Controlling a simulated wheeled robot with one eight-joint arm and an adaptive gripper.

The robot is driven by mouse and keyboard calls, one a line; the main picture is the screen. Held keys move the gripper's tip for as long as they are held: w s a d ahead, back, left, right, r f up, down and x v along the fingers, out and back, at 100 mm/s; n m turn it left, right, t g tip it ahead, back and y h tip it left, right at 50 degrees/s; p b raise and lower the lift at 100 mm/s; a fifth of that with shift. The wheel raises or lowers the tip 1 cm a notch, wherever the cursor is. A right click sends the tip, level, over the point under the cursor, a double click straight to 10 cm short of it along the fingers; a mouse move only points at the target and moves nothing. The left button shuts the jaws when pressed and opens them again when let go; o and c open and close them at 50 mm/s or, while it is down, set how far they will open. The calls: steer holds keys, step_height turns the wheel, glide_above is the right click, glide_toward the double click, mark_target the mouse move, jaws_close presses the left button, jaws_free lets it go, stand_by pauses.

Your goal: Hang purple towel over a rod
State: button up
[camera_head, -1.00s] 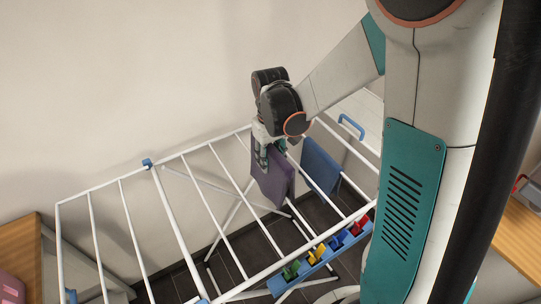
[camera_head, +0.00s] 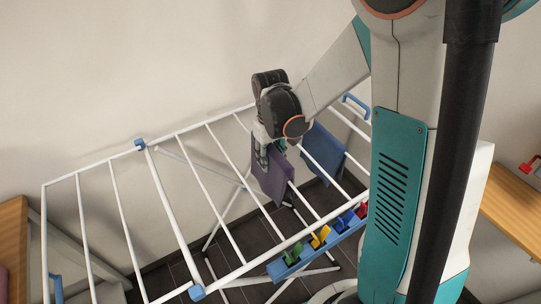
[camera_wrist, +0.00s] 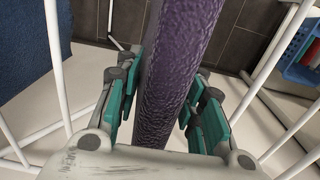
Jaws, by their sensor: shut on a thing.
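The purple towel (camera_head: 272,182) is in my gripper (camera_head: 266,157), above the right half of the white drying rack (camera_head: 160,200). It hangs folded and roughly flat, with its lower part down among the rods. In the wrist view the towel (camera_wrist: 185,35) runs as a long purple band between the teal finger pads of my gripper (camera_wrist: 165,95), which is shut on it. I cannot tell whether a rod lies inside its fold; the gripper and the towel hide that spot.
A blue towel (camera_head: 323,150) hangs on the rack just right of the purple one. A blue holder (camera_head: 290,268) with several coloured clips sits at the front rail. Rods on the rack's left are bare. Wooden surfaces stand at the left (camera_head: 12,245) and right (camera_head: 510,205).

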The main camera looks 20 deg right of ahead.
mark_target(270, 146)
steer(key=shift+f+b, duration=1.55)
steer(key=shift+f, duration=0.6)
steer(key=o, duration=1.4)
steer(key=shift+r, duration=0.1)
step_height(270, 146, up, 12)
steer(key=shift+f, duration=0.1)
